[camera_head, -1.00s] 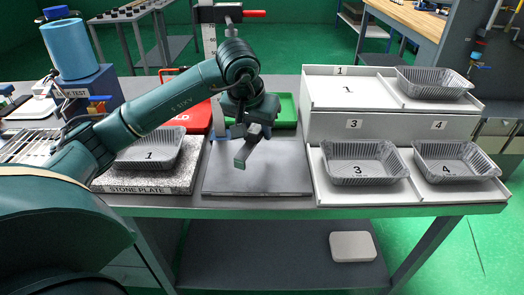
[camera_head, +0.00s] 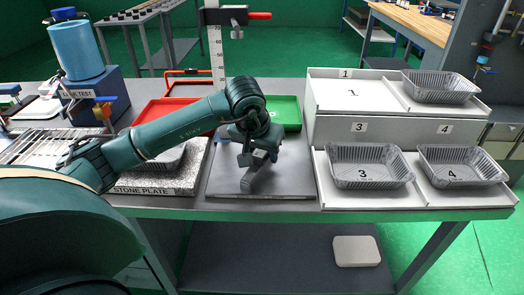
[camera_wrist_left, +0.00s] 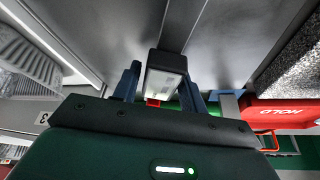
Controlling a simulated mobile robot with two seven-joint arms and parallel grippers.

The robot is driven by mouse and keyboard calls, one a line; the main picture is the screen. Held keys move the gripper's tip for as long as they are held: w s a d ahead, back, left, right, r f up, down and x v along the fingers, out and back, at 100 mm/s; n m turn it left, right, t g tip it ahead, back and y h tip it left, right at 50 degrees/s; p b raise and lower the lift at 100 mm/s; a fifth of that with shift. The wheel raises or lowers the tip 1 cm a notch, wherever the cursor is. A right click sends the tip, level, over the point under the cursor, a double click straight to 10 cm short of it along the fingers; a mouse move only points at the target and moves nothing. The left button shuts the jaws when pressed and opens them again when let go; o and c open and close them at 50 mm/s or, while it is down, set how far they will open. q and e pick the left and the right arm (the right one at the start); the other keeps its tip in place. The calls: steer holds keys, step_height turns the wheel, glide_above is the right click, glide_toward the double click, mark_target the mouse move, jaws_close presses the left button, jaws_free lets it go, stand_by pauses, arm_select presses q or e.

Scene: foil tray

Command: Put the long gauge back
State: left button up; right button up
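My left gripper (camera_head: 258,159) hangs over the dark grey plate (camera_head: 222,182) at the middle of the bench. It is shut on a long grey bar (camera_head: 256,179), seemingly the long gauge, which slants down from the fingers. In the left wrist view, the bar's pale, dark-edged end (camera_wrist_left: 166,72) sits between the blue fingers of the left gripper (camera_wrist_left: 160,88). I cannot tell whether its lower end touches the plate. My right gripper is not in view.
Left of the plate is the stone plate (camera_head: 150,189) with a foil tray, partly behind my arm. Right are white stepped stands with foil trays (camera_head: 367,167). Behind are a red tray (camera_head: 165,112), a green tray (camera_head: 288,112) and an upright scale (camera_head: 217,58).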

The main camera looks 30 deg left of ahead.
arm_select(q)
steer(key=shift+o, duration=1.1)
